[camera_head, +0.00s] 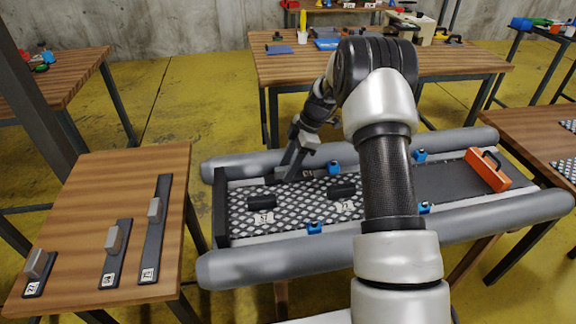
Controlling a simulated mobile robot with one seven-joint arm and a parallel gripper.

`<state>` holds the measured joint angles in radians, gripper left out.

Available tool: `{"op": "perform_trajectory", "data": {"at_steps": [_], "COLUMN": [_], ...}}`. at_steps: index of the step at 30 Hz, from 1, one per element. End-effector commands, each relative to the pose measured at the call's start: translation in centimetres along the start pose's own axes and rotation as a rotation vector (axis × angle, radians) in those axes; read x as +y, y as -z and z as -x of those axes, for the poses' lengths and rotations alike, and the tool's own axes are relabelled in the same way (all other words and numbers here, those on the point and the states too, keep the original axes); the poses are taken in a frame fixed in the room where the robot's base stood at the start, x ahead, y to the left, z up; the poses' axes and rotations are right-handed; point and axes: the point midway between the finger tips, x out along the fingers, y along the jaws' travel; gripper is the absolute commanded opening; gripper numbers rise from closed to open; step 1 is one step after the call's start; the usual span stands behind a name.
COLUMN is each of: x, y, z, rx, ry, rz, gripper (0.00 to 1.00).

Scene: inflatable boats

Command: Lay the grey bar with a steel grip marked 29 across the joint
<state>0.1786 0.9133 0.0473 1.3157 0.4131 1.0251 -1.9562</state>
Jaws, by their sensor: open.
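Dark grey bars with steel grips lie on the left wooden table: a short one (38,272), a middle one (117,255) and a long one (155,230). Each has a small white number tag at its near end, too small to read surely; I cannot tell which is 29. My gripper (285,172) is open, pointing down at the far side of the boat's chequered floor (290,208). A dark piece with a tag (308,174) is beside its fingertips; the fingers partly hide it. I cannot make out the joint clearly.
The boat has grey tubes (270,268) on both long sides. Black blocks (262,203) with tags stand on its floor, with blue clamps (314,227) along the edges. My arm hides part of the boat.

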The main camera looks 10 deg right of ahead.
Motion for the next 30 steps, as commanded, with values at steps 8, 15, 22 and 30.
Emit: {"op": "perform_trajectory", "data": {"at_steps": [8, 15, 22, 30], "x": [0.8, 0.7, 0.3, 0.0], "y": [0.1, 0.1, 0.1, 0.1], "z": [0.8, 5.1, 10.7, 15.9], "rx": [-0.002, -0.002, -0.002, -0.001], "ry": [-0.024, -0.025, -0.016, -0.008], "rz": [0.003, 0.001, 0.002, 0.001], "gripper": [0.56, 0.56, 0.56, 0.56]}}
